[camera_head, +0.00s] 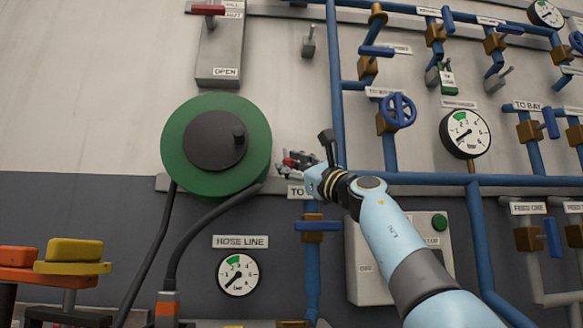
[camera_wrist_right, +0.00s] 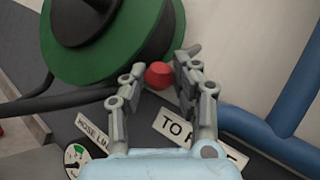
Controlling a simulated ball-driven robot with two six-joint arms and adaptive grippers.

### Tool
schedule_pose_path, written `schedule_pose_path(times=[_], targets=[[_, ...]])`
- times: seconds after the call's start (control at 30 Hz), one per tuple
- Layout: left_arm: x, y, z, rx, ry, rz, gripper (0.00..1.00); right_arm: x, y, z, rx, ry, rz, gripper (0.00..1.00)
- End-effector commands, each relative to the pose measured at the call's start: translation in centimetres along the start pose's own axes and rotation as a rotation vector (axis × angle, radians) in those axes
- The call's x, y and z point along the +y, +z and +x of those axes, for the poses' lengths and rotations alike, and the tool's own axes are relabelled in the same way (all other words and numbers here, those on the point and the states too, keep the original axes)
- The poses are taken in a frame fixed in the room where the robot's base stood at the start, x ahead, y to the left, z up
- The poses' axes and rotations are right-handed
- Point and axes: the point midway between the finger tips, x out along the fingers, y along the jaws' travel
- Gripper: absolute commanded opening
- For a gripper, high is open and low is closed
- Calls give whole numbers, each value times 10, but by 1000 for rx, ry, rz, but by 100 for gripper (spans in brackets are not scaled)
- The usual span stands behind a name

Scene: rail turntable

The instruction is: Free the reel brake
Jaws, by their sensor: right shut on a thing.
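The green hose reel (camera_head: 253,143) with its dark hub (camera_head: 205,140) is on the wall at the left of the middle in the head view. My right gripper (camera_head: 296,161) is just right of the reel's rim. In the right wrist view my right gripper (camera_wrist_right: 158,84) has its two fingers on either side of a small red knob (camera_wrist_right: 159,74), shut on it, close beside the green reel (camera_wrist_right: 150,30). What the knob is mounted on is hidden. My left gripper is not in view.
A pressure gauge (camera_head: 238,273) is under the HOSE LINE label. Blue pipes (camera_head: 337,90) with valves cover the wall at the right. A grey panel (camera_head: 220,55) with a red handle (camera_head: 208,10) is above the reel. Black hoses hang from the reel.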

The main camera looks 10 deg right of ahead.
Motion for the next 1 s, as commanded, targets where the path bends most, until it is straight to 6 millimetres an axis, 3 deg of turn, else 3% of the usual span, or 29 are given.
schedule_pose_path(times=[0.03, 0.07, 0.23, 0.5, 0.63, 1.0], targets=[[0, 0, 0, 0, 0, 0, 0, 2, -1, 0, 1, 4, 2, 0], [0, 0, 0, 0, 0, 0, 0, 2, -1, 0, 1, 4, 2, 31], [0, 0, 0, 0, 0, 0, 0, 1, 0, 0, 0, 2, 1, 53], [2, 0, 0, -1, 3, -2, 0, 0, 0, -1, 0, 0, 0, 53], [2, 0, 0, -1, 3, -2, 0, 0, -1, -12, 1, -1, 0, 53], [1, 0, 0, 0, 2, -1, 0, 1, -2, -90, 2, 1, -1, 53]])
